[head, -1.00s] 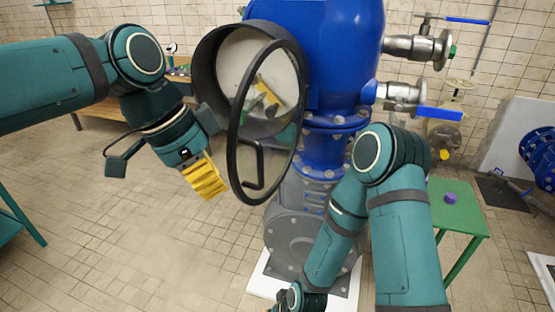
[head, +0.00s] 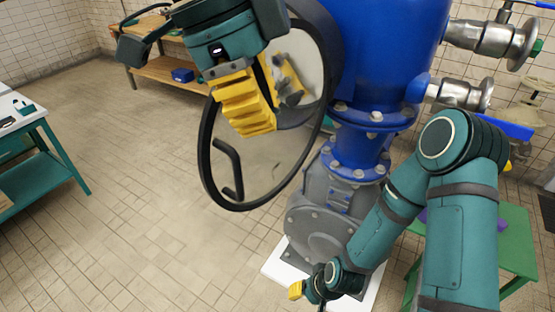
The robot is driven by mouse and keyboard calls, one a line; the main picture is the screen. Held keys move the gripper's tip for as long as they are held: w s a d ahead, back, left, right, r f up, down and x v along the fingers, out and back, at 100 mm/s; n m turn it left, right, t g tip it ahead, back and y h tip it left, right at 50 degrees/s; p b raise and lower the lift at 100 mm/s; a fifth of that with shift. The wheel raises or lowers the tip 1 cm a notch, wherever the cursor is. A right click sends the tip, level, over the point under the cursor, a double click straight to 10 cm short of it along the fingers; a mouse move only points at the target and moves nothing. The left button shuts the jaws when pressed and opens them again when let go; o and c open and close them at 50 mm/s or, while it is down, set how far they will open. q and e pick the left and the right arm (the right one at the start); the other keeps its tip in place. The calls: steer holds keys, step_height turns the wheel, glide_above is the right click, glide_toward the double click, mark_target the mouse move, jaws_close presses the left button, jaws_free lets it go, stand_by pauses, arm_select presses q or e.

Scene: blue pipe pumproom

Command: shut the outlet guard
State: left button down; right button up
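The outlet guard is a round clear pane in a black rim (head: 209,181), with a black bar handle (head: 229,168) at its lower left. It stands swung out, tilted in the picture, in front of the blue pump (head: 385,50). The outlet behind it is mostly hidden. My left gripper (head: 250,118), with yellow ribbed fingers, is in front of the guard's upper left, above the handle. Contact and finger gap cannot be told. A yellow and grey shape in the pane looks like the gripper's reflection. My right gripper (head: 297,290) is low, near the pump's base, small and partly hidden.
Steel valves with blue levers (head: 517,130) stick out at the right. A green table (head: 515,240) stands at the lower right, behind my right arm. A wooden bench (head: 160,70) stands at the back and a teal table (head: 60,165) at the left. The floor between is clear.

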arm_select(q)
step_height(320, 180, down, 10)
steer(key=b, duration=0.1)
steer(key=shift+a+r+b, duration=0.25)
steer(key=shift+a+b, duration=0.15)
steer(key=shift+w+a, duration=0.1)
steer(key=shift+a, duration=0.05)
stand_by(0.4)
